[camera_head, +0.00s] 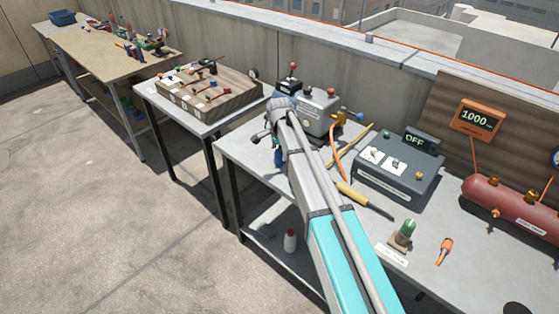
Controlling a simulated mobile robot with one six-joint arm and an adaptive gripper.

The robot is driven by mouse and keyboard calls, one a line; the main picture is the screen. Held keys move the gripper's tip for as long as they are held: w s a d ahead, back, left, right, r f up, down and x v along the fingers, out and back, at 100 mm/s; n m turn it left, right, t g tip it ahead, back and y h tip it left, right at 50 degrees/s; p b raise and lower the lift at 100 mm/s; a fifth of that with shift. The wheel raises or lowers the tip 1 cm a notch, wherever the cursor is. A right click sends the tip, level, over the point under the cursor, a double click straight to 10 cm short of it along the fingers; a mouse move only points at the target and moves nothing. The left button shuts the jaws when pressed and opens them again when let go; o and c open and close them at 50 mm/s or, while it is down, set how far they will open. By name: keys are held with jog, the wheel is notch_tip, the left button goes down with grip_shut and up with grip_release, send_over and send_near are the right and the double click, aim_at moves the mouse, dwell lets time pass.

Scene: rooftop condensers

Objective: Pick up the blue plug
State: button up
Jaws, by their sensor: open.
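My arm reaches from the lower right up to the middle of the picture. My gripper (269,137) is at its far end, open, over the left part of the grey work table (322,198). A small upright blue piece (278,157) shows just below the gripper, close to my arm. It may be the blue plug; its right side seems hidden by the arm. I cannot tell whether the fingers touch it. Another small blue piece (360,117) sits at the end of a brass fitting (344,122) farther back on the table.
Right of my arm are a yellow-handled tool (352,194), a dark OFF box (398,178), a green-topped piece (404,232), an orange piece (445,250) and a red tank (510,205). Floor left is clear.

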aim_at(279, 159)
jog(key=shift+f+b, duration=1.8)
jog(key=shift+f, duration=0.3)
jog(key=c, duration=1.2)
jog(key=shift+r, duration=0.25)
notch_tip(279, 159, up, 2)
jog(key=p, duration=0.2)
jog(key=shift+r+p, duration=0.1)
jog(key=shift+p, duration=0.2)
jog(key=s+d+r+p, duration=0.4)
jog(key=s+r+p, duration=0.5)
jog(key=s, duration=0.2)
jog(key=shift+s+d+r+p, duration=0.15)
jog(key=shift+d+r+p, duration=0.05)
jog(key=shift+r+p, duration=0.2)
jog(key=shift+s+d+r+p, duration=0.15)
jog(key=shift+s+d+p, duration=0.05)
jog(key=shift+s, duration=0.25)
jog(key=shift+s+d+r+p, duration=0.15)
jog(key=shift+s, duration=0.25)
